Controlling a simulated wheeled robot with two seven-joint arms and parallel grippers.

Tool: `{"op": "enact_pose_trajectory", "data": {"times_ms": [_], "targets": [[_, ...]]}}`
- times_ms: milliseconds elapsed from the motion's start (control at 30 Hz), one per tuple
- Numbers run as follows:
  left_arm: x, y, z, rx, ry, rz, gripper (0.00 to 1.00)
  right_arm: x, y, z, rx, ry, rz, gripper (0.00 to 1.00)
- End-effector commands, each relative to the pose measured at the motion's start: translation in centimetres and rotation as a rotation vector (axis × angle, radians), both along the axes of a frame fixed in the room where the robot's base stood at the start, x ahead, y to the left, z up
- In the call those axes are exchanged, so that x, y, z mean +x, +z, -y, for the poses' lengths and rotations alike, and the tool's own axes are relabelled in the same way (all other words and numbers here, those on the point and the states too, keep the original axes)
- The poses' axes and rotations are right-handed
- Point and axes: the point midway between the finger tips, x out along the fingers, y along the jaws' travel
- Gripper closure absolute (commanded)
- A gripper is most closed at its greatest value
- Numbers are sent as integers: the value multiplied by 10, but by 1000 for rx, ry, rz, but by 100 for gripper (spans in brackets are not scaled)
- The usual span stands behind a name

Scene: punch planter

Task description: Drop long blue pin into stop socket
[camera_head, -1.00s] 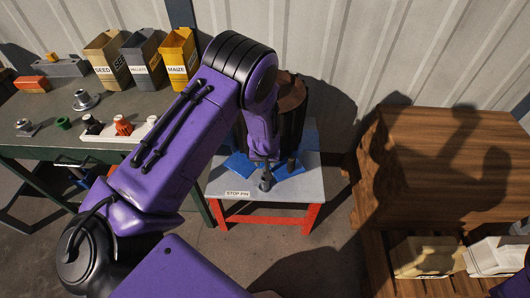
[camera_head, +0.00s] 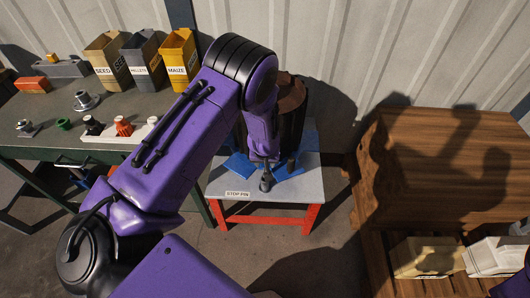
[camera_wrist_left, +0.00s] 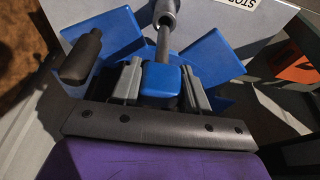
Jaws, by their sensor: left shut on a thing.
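The long blue pin has a blue block head (camera_wrist_left: 160,80) and a thin grey shaft, seen in the left wrist view. My left gripper (camera_wrist_left: 160,86) is shut on the blue head, one grey finger on each side. The shaft runs to the grey round stop socket (camera_wrist_left: 165,14), and its far end meets the socket's mouth. I cannot tell how deep it sits. In the head view the socket (camera_head: 266,182) stands near the front of the small table, by the STOP PIN label (camera_head: 238,194). My left gripper is just behind it, mostly hidden by my arm. My right gripper is not in view.
The small table (camera_head: 290,188) has red legs and carries blue plates (camera_head: 240,166) and a dark round body (camera_head: 292,110) behind my gripper. A dark upright post (camera_wrist_left: 82,56) stands close to my gripper. A green bench with boxes is left; wooden crates (camera_head: 450,150) are right.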

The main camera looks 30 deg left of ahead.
Motion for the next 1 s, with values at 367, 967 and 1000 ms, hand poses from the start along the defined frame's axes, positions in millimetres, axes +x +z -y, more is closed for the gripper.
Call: {"op": "enact_pose_trajectory", "data": {"times_ms": [367, 967, 1000], "targets": [[0, 0, 0, 0, 0, 0, 89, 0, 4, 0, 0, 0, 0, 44], [0, 0, 0, 1, 0, 1, 89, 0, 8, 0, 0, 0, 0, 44], [0, 0, 0, 1, 0, 1, 89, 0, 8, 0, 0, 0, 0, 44]]}}
